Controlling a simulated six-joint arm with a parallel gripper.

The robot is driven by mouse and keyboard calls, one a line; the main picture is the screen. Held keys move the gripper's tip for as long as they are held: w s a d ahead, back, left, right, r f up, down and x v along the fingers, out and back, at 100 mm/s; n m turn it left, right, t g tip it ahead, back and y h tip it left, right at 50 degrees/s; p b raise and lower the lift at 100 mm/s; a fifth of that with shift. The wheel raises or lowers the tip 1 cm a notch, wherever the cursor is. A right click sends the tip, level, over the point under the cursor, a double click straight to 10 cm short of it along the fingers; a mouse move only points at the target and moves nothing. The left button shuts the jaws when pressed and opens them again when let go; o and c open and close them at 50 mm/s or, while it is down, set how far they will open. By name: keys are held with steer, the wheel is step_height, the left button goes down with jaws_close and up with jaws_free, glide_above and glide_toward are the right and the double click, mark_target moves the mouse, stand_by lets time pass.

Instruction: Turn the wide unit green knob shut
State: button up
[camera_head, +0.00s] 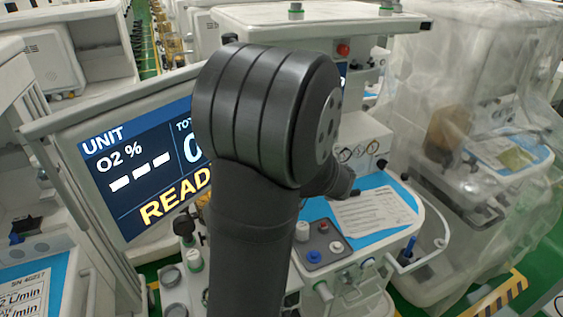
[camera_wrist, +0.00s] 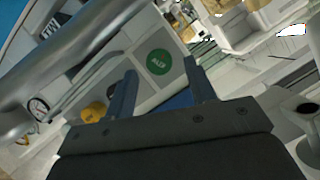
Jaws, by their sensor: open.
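In the wrist view my gripper (camera_wrist: 161,84) is open, with two dark blue-grey fingers apart and nothing between their tips. A round green disc with white lettering (camera_wrist: 158,62) shows just beyond and between the fingertips, on a pale panel. It looks like a knob face or a label; I cannot tell which, nor its turn. The gap between fingers and disc is unclear. In the head view my arm hides my gripper and much of the unit with the READY screen (camera_head: 130,180).
A yellow round part (camera_wrist: 93,112) lies left of the fingers; a gauge (camera_wrist: 38,108) is further left. A pale metal tube (camera_wrist: 75,60) crosses the wrist view's left side. In the head view, a paper sheet (camera_head: 373,212) lies on the blue worktop, and a plastic-covered cart (camera_head: 470,130) stands right.

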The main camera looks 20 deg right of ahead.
steer(key=shift+x, duration=1.3)
steer(key=c, duration=1)
steer(key=shift+d+m+y, duration=0.1)
steer(key=shift+m+y, duration=0.6)
steer(key=shift+m, duration=0.4)
steer(key=o, duration=1)
steer(key=shift+s, duration=0.15)
steer(key=v, duration=1.7)
steer(key=shift+s, duration=0.2)
